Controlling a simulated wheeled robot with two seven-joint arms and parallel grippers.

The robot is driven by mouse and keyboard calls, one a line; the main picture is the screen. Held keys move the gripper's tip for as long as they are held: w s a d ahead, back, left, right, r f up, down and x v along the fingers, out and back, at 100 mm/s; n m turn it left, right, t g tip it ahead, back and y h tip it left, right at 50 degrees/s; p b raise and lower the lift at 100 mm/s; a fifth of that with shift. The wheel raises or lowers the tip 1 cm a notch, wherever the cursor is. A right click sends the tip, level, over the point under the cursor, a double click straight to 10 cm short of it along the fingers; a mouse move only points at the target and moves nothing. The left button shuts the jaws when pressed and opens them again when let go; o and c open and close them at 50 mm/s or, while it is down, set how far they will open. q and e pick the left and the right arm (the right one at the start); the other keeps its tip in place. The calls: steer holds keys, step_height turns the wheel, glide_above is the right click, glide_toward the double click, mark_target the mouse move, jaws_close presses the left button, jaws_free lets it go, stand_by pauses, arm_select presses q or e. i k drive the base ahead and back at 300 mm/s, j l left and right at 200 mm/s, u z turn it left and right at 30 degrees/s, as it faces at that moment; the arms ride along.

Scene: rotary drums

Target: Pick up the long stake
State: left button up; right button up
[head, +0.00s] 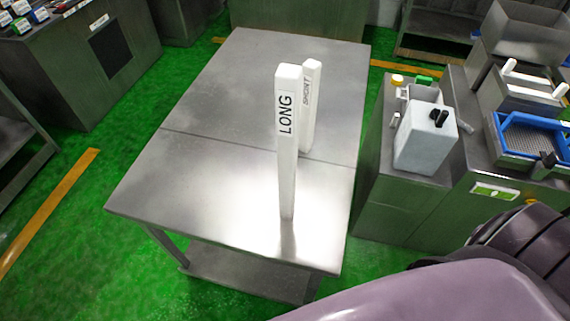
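The long stake (287,150) is a white square post marked "LONG" in dark letters. It stands upright on the metal table (190,185), toward the table's front right part. A second white post, the short stake (309,110), stands upright just behind it and to its right, marked "SHORT"; its lower left side is partly hidden by the long stake. Neither of my grippers shows in the head view. A purple-grey part of my own body fills the lower right corner, apart from both stakes.
Right of the table stands a metal cabinet (385,205) with a white container (425,138) and a blue tray (530,140) on it. Another bench (80,70) is at the back left. The table's left half is clear. Green floor (110,240) lies open at left.

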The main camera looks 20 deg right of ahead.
mark_target(287, 77)
steer(key=u, duration=11.3)
steer(key=k+l, duration=0.05)
